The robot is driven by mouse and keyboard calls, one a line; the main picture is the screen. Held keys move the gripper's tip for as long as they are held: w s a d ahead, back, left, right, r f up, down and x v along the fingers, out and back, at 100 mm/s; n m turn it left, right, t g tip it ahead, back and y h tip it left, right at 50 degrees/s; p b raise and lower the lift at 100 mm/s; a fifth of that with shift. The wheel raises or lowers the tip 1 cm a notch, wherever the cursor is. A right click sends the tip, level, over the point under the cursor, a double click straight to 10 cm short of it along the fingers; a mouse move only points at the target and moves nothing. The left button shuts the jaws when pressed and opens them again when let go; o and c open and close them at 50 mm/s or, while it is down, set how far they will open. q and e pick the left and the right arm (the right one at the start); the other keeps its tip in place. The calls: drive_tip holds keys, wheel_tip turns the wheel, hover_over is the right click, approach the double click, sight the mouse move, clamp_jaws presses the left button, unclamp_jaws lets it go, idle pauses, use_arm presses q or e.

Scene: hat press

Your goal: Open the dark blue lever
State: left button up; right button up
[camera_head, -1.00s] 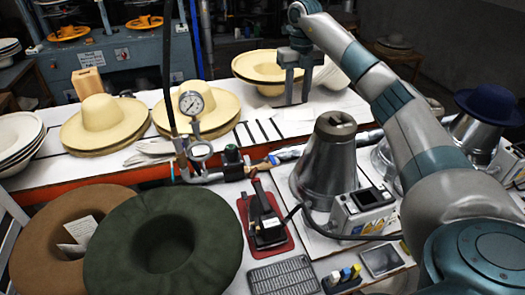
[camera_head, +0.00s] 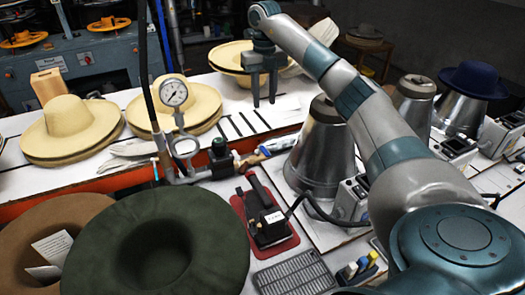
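A pipe with a pressure gauge (camera_head: 173,93) and valve fittings runs along the table's front edge. A small dark blue piece (camera_head: 265,151) on this pipe, beside a tan piece, may be the lever; it is too small to tell its position. My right gripper (camera_head: 263,97) hangs with its fingers down above the white table, behind the pipe and apart from it. Its two fingers are spread with nothing between them. My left gripper is not in view.
Cream hats (camera_head: 70,128) are stacked on the white table. A green hat (camera_head: 160,245) and brown hat lie in front. A metal cone (camera_head: 322,150) stands right of the valve, near my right arm. A black tool (camera_head: 262,215) lies on a red tray.

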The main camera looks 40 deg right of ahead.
sight(264, 150)
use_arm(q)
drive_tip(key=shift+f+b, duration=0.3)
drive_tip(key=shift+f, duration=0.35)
use_arm(e)
drive_tip(key=shift+d+f, duration=0.1)
drive_tip(key=shift+f, duration=0.5)
drive_tip(key=shift+f, duration=0.15)
